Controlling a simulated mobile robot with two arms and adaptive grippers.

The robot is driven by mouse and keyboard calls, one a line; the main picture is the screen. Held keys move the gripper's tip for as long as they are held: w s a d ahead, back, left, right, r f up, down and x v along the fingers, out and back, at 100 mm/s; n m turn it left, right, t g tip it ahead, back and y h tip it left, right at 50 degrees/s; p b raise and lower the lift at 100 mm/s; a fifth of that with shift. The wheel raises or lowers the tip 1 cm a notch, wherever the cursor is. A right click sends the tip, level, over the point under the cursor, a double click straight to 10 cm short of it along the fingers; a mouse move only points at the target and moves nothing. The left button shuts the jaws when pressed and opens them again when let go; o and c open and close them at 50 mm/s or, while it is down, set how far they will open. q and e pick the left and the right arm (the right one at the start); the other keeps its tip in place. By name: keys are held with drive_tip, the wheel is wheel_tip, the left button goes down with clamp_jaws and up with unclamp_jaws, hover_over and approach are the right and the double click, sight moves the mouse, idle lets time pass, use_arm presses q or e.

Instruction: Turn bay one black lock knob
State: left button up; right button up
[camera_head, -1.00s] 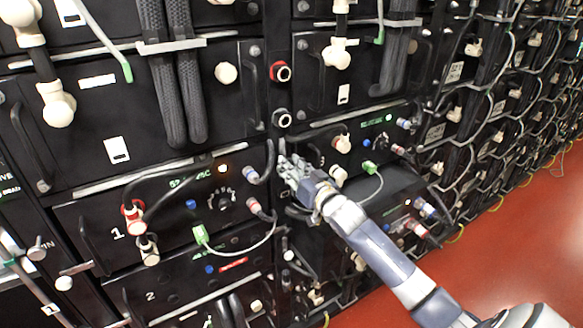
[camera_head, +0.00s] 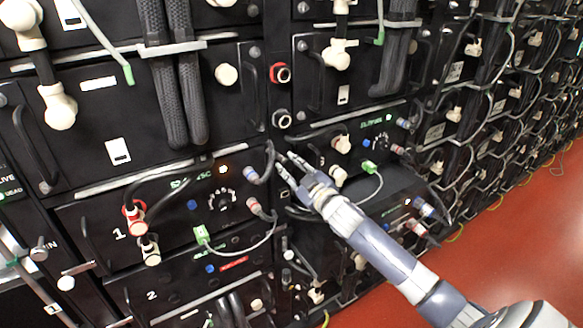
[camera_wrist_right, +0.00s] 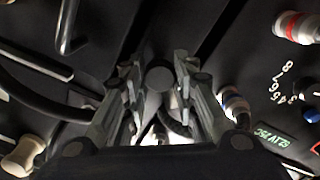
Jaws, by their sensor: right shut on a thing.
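Bay one (camera_head: 95,232) is a black module front marked with a white "1". My right gripper (camera_head: 284,168) reaches to the right edge of this front, between it and the bay to its right. In the head view, the gripper hides the knob. My left gripper is not in view.
On bay one are a dial (camera_head: 222,203), a green connector (camera_head: 202,236) with a pale cable, and red-banded and blue-banded connectors. Looped cables pass close to my right fingers. Black handles and cables cover the neighbouring bays. Red floor (camera_head: 520,235) is clear at right.

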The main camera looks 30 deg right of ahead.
drive_tip(key=n, duration=0.4)
drive_tip(key=shift+r+n, duration=0.1)
drive_tip(key=shift+n, duration=2.5)
drive_tip(key=o, duration=1)
drive_tip(key=shift+o, duration=0.2)
